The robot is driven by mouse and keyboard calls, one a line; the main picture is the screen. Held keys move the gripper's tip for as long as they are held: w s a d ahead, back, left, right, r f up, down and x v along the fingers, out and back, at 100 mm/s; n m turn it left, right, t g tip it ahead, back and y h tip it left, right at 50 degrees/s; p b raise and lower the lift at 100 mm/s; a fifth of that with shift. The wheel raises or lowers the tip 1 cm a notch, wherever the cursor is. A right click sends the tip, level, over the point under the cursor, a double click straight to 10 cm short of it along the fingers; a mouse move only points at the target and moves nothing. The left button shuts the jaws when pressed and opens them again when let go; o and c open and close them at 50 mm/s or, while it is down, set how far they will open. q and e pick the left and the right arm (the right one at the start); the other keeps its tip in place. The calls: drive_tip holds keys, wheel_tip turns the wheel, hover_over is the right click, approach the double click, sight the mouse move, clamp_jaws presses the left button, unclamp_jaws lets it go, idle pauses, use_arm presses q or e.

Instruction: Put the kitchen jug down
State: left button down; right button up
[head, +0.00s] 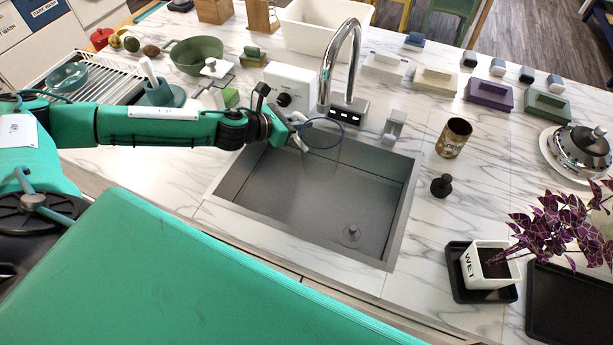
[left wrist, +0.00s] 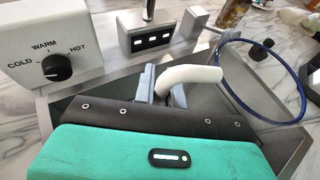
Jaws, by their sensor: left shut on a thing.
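The kitchen jug (head: 322,148) is see-through with a thin blue rim and a white handle. In the head view it hangs over the back part of the metal sink, just in front of the faucet. My left gripper (head: 298,137) is shut on its handle. In the left wrist view the white handle (left wrist: 188,78) sits between the grey fingers of my left gripper (left wrist: 165,85), and the blue rim (left wrist: 302,95) shows to the right. The jug's clear body is hard to make out, and I cannot tell how far its base is above the sink. My right gripper is not in view.
The sink (head: 300,195) is otherwise bare except for its drain plug. A tall faucet (head: 328,60) and a white temperature dial box (head: 290,88) stand behind it. A brown tin (head: 453,138), a black stopper (head: 441,186) and a potted plant (head: 490,266) stand on the right counter.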

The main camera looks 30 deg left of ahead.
use_arm(q)
wheel_tip(320, 180, down, 17)
drive_tip(key=b, duration=0.3)
idle(0.4)
drive_tip(key=shift+f, duration=0.15)
drive_tip(key=c, duration=1.5)
unclamp_jaws()
drive_tip(key=shift+o, duration=0.2)
